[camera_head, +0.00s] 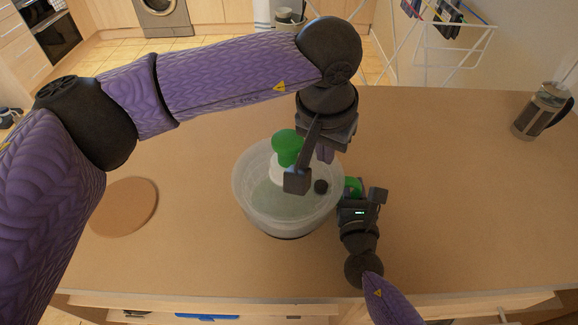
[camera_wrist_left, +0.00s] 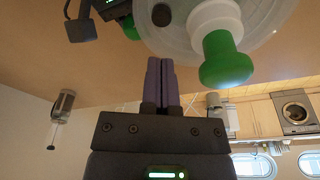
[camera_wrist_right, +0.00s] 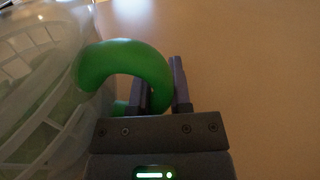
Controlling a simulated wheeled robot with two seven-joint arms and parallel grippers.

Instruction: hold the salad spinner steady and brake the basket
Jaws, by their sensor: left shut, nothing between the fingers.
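The salad spinner (camera_head: 265,205) is a translucent bowl with a green knob (camera_head: 287,143) on a white stem and a round black button (camera_head: 320,187) on top. Its green loop handle (camera_wrist_right: 115,52) sticks out from its side. My left gripper (camera_head: 325,155) is shut and empty above the spinner's far right part, apart from the button; its purple fingers (camera_wrist_left: 160,80) are together in the left wrist view, where the knob (camera_wrist_left: 225,62) and button (camera_wrist_left: 161,14) also show. My right gripper (camera_wrist_right: 162,85) has its fingers on both sides of the handle and appears closed on it.
A round brown board (camera_head: 124,206) lies left of the spinner. A French press (camera_head: 541,110) stands at the far right of the counter (camera_head: 450,190). The counter right of the spinner is mostly clear. A white drying rack (camera_head: 440,50) stands behind the counter.

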